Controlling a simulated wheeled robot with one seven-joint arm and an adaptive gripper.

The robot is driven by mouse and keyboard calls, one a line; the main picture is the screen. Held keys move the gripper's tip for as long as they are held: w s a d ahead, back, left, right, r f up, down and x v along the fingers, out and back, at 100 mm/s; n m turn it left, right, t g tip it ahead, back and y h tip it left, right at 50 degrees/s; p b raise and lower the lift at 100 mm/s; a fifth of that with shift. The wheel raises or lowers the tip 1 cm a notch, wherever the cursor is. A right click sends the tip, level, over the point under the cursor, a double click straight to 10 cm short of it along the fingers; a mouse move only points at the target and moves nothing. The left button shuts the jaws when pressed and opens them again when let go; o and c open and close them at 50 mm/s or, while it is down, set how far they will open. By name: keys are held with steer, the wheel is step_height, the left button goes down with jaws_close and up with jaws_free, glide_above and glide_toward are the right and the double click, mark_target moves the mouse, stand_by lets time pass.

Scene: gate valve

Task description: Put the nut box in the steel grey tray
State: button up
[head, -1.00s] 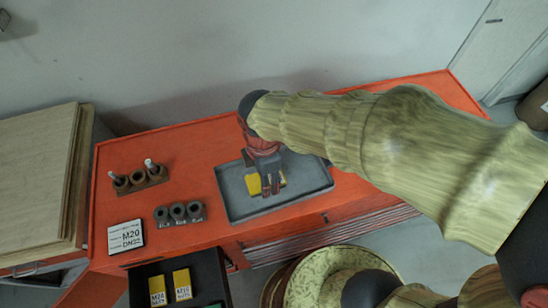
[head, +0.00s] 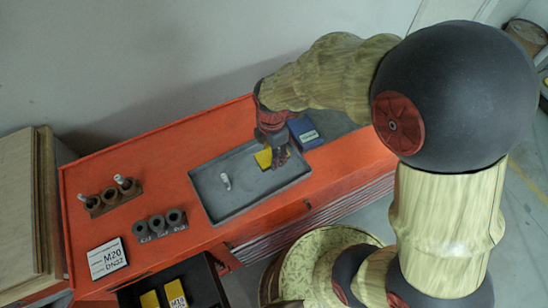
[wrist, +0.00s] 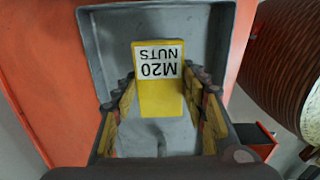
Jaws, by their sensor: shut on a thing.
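The yellow nut box (head: 264,158), labelled M20 NUTS in the wrist view (wrist: 158,80), is between the fingers of my gripper (head: 279,160). My gripper is shut on it. The steel grey tray (head: 212,203) lies on the orange bench top, and the box and fingers are over its right part, within its rim. The tray's wall and floor also show around the box in the wrist view (wrist: 97,50). I cannot tell whether the box touches the tray floor. The fingers partly hide the box in the head view.
A small pale cylinder (head: 226,181) stands in the tray's left part. A blue box (head: 304,132) sits behind the tray. Three dark rings (head: 159,225), a holder with pegs (head: 109,196) and an M20 DN32 card (head: 106,258) are to the left. An open drawer (head: 204,281) holds yellow boxes.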

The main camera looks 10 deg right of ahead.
steer(key=shift+w+d+f, duration=0.15)
steer(key=shift+f, duration=0.1)
steer(key=shift+w+d+f, duration=0.1)
steer(key=shift+d+f, duration=0.05)
steer(key=shift+f, duration=1.55)
steer(key=shift+f+b, duration=0.2)
steer(key=shift+b, duration=0.15)
steer(key=o, duration=1.6)
steer(key=shift+r, duration=0.15)
